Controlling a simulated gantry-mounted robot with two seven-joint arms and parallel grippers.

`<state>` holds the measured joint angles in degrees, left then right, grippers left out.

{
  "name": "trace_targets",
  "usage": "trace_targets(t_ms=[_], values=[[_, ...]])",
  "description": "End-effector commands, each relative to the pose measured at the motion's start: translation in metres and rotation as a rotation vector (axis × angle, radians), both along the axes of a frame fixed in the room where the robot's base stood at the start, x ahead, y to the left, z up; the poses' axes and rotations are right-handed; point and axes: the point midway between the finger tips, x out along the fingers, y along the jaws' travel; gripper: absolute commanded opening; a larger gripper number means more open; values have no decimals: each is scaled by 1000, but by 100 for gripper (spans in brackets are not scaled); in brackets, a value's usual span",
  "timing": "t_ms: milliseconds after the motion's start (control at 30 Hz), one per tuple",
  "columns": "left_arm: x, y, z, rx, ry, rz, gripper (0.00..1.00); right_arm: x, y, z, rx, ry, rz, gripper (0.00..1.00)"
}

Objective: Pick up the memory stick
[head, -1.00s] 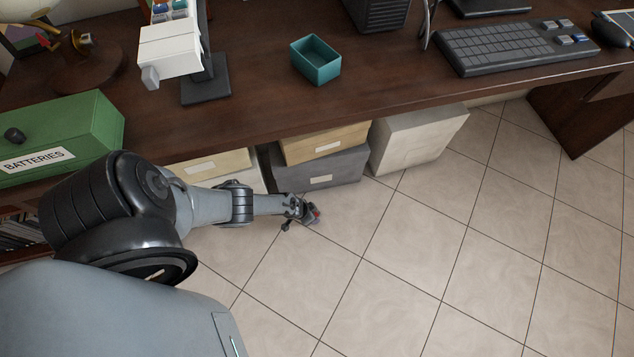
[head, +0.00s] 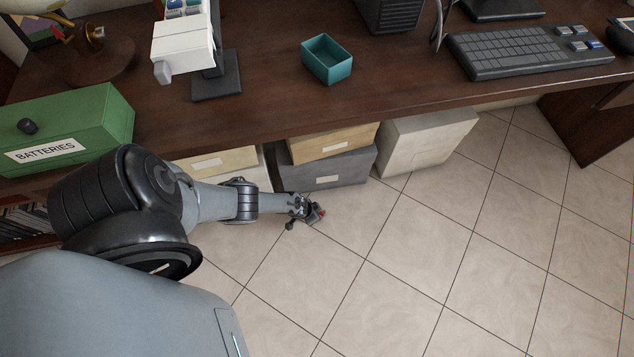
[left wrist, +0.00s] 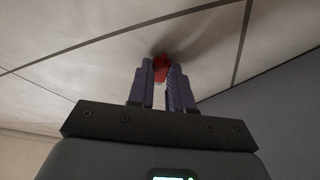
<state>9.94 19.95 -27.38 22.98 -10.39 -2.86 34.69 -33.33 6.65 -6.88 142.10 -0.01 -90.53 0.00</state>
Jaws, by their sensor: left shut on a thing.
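The memory stick looks like a small red piece (left wrist: 161,66) between the fingertips of my left gripper (left wrist: 162,77) in the left wrist view. The fingers are shut on it, and they hide part of it. In the head view the same gripper (head: 312,216) is low at the tiled floor in front of the desk, with a bit of red (head: 322,212) at its tip. I cannot tell whether the stick touches the floor. My right gripper is not in view.
Storage boxes (head: 327,180) stand under the desk (head: 270,115), close to the gripper. On the desk are a green batteries box (head: 95,122), a teal open tray (head: 333,75), a white dispenser on a stand (head: 183,52) and a keyboard (head: 515,50). Floor to the right is clear.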

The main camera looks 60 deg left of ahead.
Motion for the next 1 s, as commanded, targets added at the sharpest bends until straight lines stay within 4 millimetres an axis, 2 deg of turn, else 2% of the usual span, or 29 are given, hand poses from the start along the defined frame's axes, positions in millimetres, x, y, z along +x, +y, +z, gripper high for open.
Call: trace_targets(t_ms=[267, 467, 700, 1000], values=[[0, 0, 19, 0, 0, 0, 0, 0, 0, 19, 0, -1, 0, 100], [0, 0, 48, 0, 0, 1, 0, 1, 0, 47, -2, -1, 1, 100], [44, -23, 71, -1, -3, 1, 0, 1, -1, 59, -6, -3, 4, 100], [83, -43, 96, -1, -2, 0, 0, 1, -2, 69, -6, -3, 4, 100]])
